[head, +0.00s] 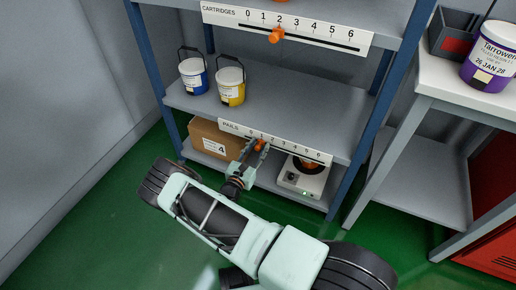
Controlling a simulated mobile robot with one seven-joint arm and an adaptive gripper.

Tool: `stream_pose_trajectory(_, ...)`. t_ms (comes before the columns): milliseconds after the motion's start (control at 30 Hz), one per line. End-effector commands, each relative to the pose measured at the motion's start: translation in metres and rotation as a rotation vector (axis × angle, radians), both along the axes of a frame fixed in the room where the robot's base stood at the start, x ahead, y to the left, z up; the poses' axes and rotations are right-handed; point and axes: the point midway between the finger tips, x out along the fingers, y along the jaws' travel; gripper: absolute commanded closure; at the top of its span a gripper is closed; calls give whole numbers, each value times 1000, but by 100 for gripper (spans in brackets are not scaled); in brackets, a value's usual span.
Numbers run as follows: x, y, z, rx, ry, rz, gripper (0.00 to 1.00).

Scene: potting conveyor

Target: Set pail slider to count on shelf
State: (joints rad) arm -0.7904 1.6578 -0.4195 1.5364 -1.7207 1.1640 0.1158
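The pails slider strip (290,149) is a white scale marked PAILS and 0 to 6 on the front edge of the middle shelf. Its orange knob (260,145) sits near the low end, around 1; the exact mark is hard to read. My gripper (257,147) is at the strip with its fingers on either side of the knob. Whether they touch it is too small to tell.
Above is a cartridges slider (290,29) with its orange knob at about 2. Below are a cardboard box (213,138) marked 4 and a white device (304,178). A bench (455,80) at right holds a purple pail (490,60) and a dark bin (455,35).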

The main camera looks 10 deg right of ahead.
Motion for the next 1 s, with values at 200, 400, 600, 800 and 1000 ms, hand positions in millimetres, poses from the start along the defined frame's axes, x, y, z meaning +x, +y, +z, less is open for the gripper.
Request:
stream_pose_trajectory(200,0,0,0,0,0,0,71)
stream_pose_trajectory(400,0,0,0,0,0,0,93)
stream_pose_trajectory(600,0,0,0,0,0,0,100)
stream_pose_trajectory(800,-6,-7,2,-2,2,-1,100)
stream_pose_trajectory(1000,-24,-32,2,-3,3,0,100)
